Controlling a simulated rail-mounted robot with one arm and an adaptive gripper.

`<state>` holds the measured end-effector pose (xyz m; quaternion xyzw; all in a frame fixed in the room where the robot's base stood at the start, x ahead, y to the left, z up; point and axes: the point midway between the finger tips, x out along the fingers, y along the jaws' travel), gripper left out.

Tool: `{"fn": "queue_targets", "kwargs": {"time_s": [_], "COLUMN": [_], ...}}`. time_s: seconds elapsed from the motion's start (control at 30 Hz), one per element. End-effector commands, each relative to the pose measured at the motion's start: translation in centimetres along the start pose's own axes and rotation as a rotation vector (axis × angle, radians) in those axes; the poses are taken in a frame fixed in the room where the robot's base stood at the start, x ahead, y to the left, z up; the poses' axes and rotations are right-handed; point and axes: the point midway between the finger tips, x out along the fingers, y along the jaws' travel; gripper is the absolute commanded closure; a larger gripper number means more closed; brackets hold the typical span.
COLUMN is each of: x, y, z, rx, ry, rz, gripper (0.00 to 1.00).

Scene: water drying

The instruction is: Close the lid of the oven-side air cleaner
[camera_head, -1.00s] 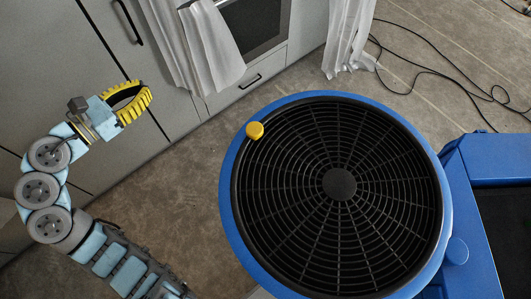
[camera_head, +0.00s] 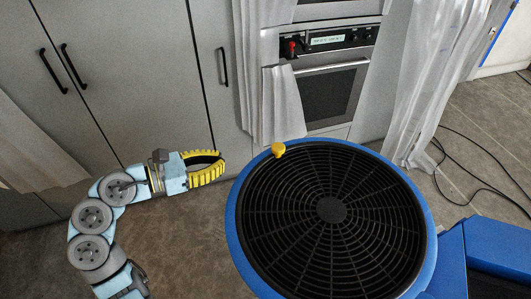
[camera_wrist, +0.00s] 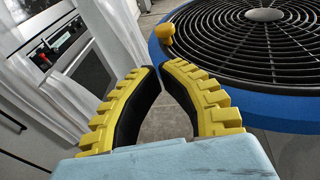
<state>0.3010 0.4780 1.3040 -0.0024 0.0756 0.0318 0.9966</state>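A large round blue air cleaner (camera_head: 237,232) fills the lower middle of the head view, in front of the oven (camera_head: 335,95). A black round grille (camera_head: 332,245) covers its top, and a yellow knob (camera_head: 278,150) sits on the rim. My gripper (camera_head: 222,165) is to the left of the knob, apart from it. The knob (camera_wrist: 165,33) shows beyond the tips. I cannot tell whether the grille is the lid or whether it is latched.
White curtains (camera_head: 285,105) hang before the oven, with more curtain (camera_head: 430,90) to its right. Grey cabinets (camera_head: 120,75) line the left. A blue box (camera_head: 495,245) stands close to the cleaner's right. Black cables (camera_head: 470,175) lie on the floor at right.

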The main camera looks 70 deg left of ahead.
Motion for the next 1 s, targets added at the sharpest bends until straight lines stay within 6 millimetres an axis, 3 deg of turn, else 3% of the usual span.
{"fn": "queue_targets", "kwargs": {"time_s": [0.63,1.0], "x": [8.7,11.9], "y": [-0.2,-0.1], "z": [0.0,0.1], "rx": [0.001,-0.001], "ry": [0.000,0.000], "rz": [-0.005,-0.002], "gripper": [1.00,1.00]}}
